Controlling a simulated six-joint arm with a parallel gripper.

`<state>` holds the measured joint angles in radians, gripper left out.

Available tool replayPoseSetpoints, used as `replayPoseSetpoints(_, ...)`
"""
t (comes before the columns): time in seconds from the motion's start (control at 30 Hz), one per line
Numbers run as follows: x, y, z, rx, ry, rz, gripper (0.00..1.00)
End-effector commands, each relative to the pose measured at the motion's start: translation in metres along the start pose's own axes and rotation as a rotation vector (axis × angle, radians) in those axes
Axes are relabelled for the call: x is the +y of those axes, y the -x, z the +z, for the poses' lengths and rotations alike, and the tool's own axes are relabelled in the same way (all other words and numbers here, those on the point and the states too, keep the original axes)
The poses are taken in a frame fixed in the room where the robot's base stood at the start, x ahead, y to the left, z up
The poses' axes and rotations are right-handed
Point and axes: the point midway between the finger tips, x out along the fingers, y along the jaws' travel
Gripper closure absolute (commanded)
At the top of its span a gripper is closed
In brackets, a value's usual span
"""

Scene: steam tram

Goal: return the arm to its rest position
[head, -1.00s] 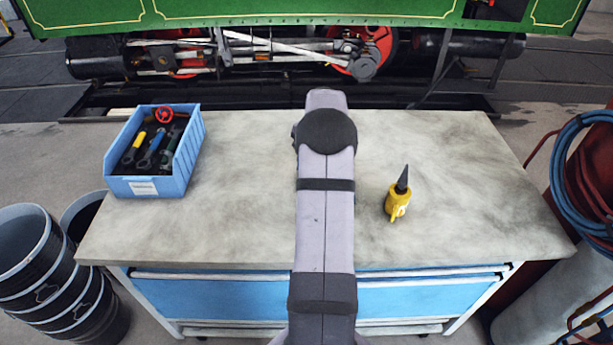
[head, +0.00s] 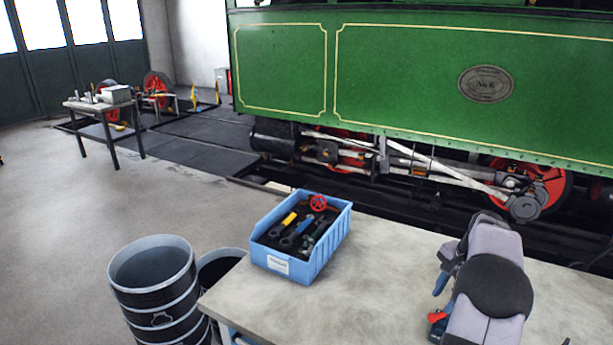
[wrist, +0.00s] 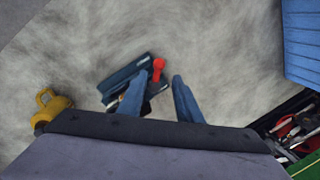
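My gripper (wrist: 159,84) shows in the wrist view with two blue fingers spread apart, and nothing is clamped between them. A dark blue tool with a red knob (wrist: 158,66) lies on the bench below and partly behind the left finger. In the head view my arm (head: 485,285) rises over the bench at the right, with one blue finger showing at its left side. A small red part, likely the tool's knob (head: 436,316), shows beside the arm. The rest of the tool is mostly hidden there.
The grey bench top (head: 370,310) is bare between the arm and a blue bin (head: 301,240) of hand tools. A yellow oil can (wrist: 50,106) stands left in the wrist view. Black drums (head: 155,285) stand off the bench's left end. The green locomotive (head: 420,80) is behind.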

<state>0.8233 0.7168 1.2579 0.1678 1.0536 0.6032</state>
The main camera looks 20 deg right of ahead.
Motion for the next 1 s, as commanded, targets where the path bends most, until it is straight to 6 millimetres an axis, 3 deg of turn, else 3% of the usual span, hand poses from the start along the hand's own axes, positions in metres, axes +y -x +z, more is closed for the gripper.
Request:
replayPoseSetpoints(0.17,-0.016,0.004,0.064,-0.019,0.189,0.026,0.68)
replayPoseSetpoints(0.33,-0.016,0.009,0.157,-0.044,0.475,0.06,0.68)
replayPoseSetpoints(0.47,0.003,0.011,0.227,-0.064,0.716,0.085,0.68)
replayPoseSetpoints(0.6,0.039,0.012,0.294,-0.087,0.974,0.109,0.68)
replayPoseSetpoints(0.8,0.101,0.009,0.356,-0.117,1.281,0.135,0.68)
replayPoseSetpoints(1.0,0.141,0.006,0.38,-0.135,1.455,0.148,0.68)
